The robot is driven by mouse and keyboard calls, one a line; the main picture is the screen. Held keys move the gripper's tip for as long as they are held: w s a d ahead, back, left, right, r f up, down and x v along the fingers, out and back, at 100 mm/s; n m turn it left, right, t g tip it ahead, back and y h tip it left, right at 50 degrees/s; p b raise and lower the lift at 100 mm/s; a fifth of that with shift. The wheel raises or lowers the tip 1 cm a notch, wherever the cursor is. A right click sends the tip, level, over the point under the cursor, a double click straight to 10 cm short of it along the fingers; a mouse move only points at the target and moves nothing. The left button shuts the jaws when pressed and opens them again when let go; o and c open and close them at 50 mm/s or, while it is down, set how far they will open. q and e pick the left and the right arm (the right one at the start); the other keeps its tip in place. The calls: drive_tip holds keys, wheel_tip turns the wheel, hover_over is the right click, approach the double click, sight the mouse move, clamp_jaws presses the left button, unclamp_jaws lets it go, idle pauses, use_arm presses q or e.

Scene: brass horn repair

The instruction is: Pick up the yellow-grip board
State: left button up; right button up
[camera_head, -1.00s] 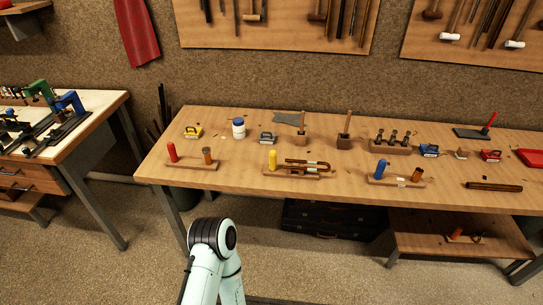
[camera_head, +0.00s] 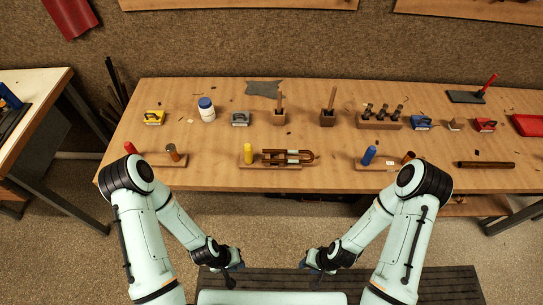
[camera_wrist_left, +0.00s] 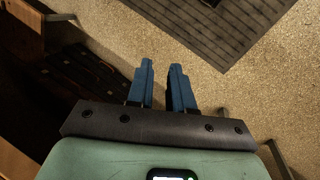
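The yellow-grip board (camera_head: 270,167) lies on the wooden workbench near its front edge, left of the bench's middle. Its upright yellow grip (camera_head: 248,152) stands at the left end, with bent brass tubing (camera_head: 287,158) beside it. My left gripper (camera_head: 237,267) is low in front of the bench, well apart from the board. In the left wrist view its blue fingers (camera_wrist_left: 162,68) stand apart with nothing between them. My right gripper (camera_head: 308,265) is also low in front of the bench; its fingers are too small to tell open from shut.
A board with a red grip (camera_head: 130,148) lies left of it, and one with a blue grip (camera_head: 369,155) lies right, partly behind my right arm. Behind stand a white jar (camera_head: 206,110), wooden blocks with handles (camera_head: 279,116) and small clamps. The bench (camera_head: 220,177) has bare wood between them.

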use_arm(q)
drive_tip(key=shift+w+d, duration=0.1)
drive_tip(key=shift+w, duration=0.2)
drive_tip(key=o, duration=0.5)
drive_tip(key=shift+w+r, duration=0.1)
drive_tip(key=shift+w, duration=0.05)
drive_tip(key=shift+c, duration=0.2)
drive_tip(key=m+t, duration=0.6)
drive_tip(key=t, duration=0.7)
approach(247, 156)
drive_tip(key=shift+y, duration=0.4)
drive_tip(key=x, duration=0.6)
drive_tip(key=shift+w+d+b, duration=0.15)
drive_tip(key=shift+d+b, duration=0.2)
drive_tip(key=shift+d, duration=0.1)
drive_tip(key=shift+x, duration=2.75)
